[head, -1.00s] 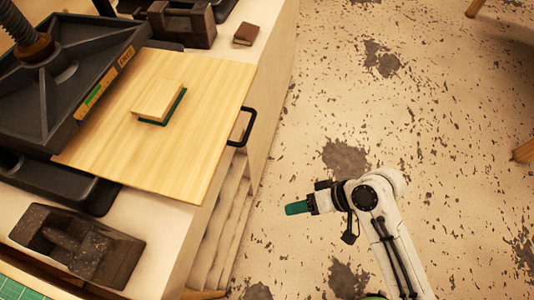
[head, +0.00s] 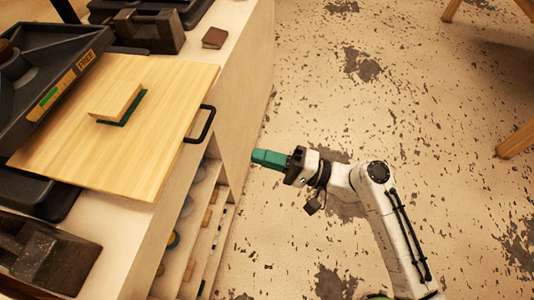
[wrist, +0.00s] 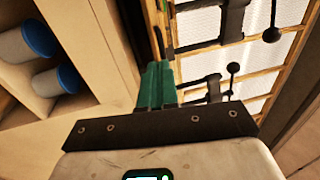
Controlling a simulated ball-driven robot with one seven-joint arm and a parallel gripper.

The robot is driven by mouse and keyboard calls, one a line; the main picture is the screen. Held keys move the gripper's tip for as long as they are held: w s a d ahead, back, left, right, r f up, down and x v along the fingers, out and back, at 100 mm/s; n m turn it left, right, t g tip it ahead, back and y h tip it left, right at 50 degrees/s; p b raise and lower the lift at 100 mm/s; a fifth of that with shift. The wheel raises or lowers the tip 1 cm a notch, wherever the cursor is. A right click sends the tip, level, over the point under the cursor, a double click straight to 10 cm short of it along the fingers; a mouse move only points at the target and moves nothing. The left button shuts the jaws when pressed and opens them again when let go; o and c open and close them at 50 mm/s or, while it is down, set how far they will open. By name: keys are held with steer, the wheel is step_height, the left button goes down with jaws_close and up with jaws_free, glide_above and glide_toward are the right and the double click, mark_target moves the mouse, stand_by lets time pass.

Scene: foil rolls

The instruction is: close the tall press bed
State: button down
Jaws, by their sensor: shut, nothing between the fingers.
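The tall press bed (head: 75,165) is a pale wooden board sticking out from under the dark press head (head: 45,85). A black bar handle (head: 207,124) is on its right edge, overhanging the counter side. A small wooden block (head: 117,100) on a green pad (head: 128,112) lies on the bed. My gripper (head: 256,156) has green fingers held together, empty. It is to the right of and below the handle in the head view, apart from it. The fingers also show in the wrist view (wrist: 158,85), where I cannot make out the bed.
The counter (head: 245,60) has open shelves below, with blue-capped rolls (wrist: 55,85) in the wrist view. That view also shows wood-framed pale panels (wrist: 210,70) with black fittings. A dark heavy block (head: 40,255) and a brown box (head: 214,38) are on the counter. Floor at right is open.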

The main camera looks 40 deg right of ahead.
mark_target(111, 125)
steer(key=p+x, duration=0.3)
steer(key=x, duration=0.7)
steer(key=shift+w+a, duration=0.15)
steer(key=shift+a, duration=0.05)
steer(key=shift+w+r, duration=0.1)
steer(key=f+b+x, duration=0.1)
steer(key=b+x, duration=0.1)
steer(key=x, duration=0.6)
steer(key=f+b+x, duration=0.2)
steer(key=b+x, duration=0.1)
steer(key=x, duration=0.6)
steer(key=a+f+b+x, duration=0.1)
steer(key=b+x, duration=0.1)
steer(key=x, duration=0.6)
steer(key=shift+w+f+b, duration=0.25)
steer(key=shift+b, duration=0.1)
steer(key=shift+w+a+r, duration=0.1)
steer(key=shift+w+a, duration=0.2)
steer(key=shift+w, duration=0.15)
steer(key=shift+r, duration=0.25)
